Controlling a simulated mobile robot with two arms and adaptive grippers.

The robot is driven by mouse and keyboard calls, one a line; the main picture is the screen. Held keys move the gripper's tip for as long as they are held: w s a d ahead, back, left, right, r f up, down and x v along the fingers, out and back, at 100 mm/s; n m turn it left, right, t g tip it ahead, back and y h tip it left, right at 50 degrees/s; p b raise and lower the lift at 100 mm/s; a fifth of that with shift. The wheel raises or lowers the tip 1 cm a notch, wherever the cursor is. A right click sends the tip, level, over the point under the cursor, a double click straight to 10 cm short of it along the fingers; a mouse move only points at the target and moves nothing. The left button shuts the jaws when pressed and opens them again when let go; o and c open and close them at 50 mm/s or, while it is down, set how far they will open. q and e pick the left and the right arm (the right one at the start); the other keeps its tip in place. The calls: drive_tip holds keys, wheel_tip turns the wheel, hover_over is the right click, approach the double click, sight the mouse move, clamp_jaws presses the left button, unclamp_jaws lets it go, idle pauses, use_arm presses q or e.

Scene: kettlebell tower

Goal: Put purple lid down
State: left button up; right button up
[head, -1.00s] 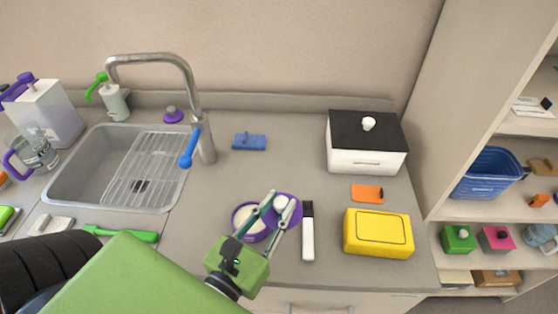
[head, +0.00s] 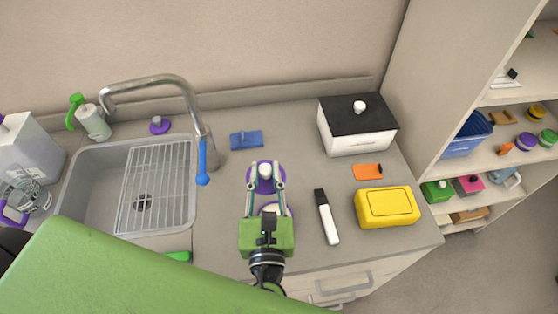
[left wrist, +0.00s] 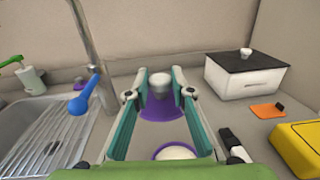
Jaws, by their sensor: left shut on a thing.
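The purple lid (head: 264,188) has a white knob, and my left gripper (head: 265,172) is shut on that knob. The lid is just behind the purple container, near the middle of the counter. I cannot tell whether the lid touches the counter. The container (head: 284,208) is open with pale contents and is partly hidden by my gripper in the head view. In the left wrist view the lid (left wrist: 160,112) is between the fingertips, and the container (left wrist: 176,152) shows nearer, at the bottom. My right gripper is not in view.
A black and white marker-like item (head: 328,218) lies right of the container. A yellow box (head: 387,207), an orange card (head: 367,172) and a black-topped white box (head: 357,128) are further right. A blue sponge (head: 246,139) lies behind the lid. The sink (head: 95,180) and faucet are left.

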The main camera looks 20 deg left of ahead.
use_arm(q)
drive_tip(key=shift+a+f, duration=0.15)
drive_tip(key=shift+a, duration=0.15)
drive_tip(key=w+a+f+b, duration=0.2)
drive_tip(key=a, duration=0.1)
drive_tip(key=w+a+f+b, duration=0.2)
drive_tip(key=a+f, duration=0.1)
drive_tip(key=a, duration=0.1)
drive_tip(key=w+a+f+b, duration=0.2)
drive_tip(key=a+f, duration=0.1)
drive_tip(key=a, duration=0.1)
drive_tip(key=shift+f+b, duration=0.25)
drive_tip(key=shift+b, duration=0.15)
drive_tip(key=shift+w+a+f, duration=0.15)
drive_tip(key=shift+a+f, duration=0.1)
drive_tip(key=shift+a+f+b, duration=0.15)
drive_tip(key=shift+b, duration=0.2)
drive_tip(key=f+b, duration=0.3)
drive_tip(key=shift+w+a+f+b, duration=0.15)
drive_tip(key=shift+a+f+b, duration=0.15)
drive_tip(key=shift+b, duration=0.1)
drive_tip(key=shift+d, duration=0.1)
